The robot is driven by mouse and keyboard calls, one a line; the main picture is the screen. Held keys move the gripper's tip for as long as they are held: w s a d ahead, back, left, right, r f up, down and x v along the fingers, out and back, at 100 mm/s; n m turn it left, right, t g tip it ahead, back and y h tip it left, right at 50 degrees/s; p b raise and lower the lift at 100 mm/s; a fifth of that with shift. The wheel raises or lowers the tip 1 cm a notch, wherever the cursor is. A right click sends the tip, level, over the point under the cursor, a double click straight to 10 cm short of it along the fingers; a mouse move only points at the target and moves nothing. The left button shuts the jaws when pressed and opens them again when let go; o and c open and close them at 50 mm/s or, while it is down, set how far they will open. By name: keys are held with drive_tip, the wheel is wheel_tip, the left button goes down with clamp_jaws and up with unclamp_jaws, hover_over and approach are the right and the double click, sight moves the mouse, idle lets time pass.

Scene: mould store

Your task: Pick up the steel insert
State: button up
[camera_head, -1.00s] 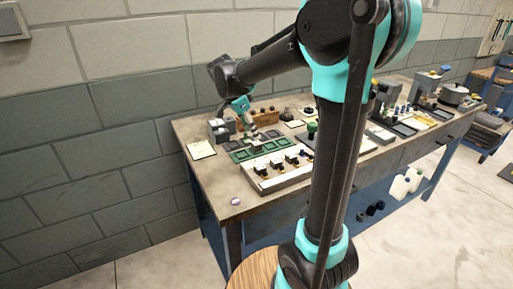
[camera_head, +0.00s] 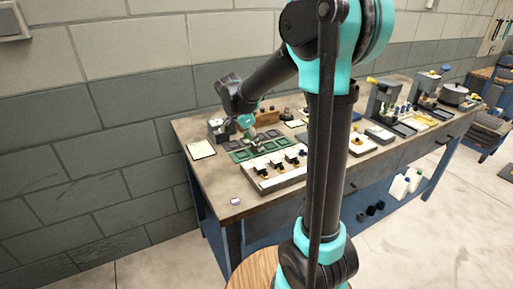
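My gripper (camera_head: 250,133) is low over the left part of the workbench, by the green-framed tray (camera_head: 242,155) with several compartments. It is small, and part of my arm is in front of it, so I cannot make out its fingers or whether they hold anything. I cannot tell the steel insert apart among the small parts around the gripper and tray.
A paper sheet (camera_head: 201,150) lies at the left, and a small round disc (camera_head: 235,201) near the front left corner. Grey machines (camera_head: 383,97) stand at the right.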

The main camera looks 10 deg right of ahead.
clamp_jaws()
drive_tip(key=shift+r, duration=0.1)
wheel_tip(320, 180, up, 20)
idle(0.6)
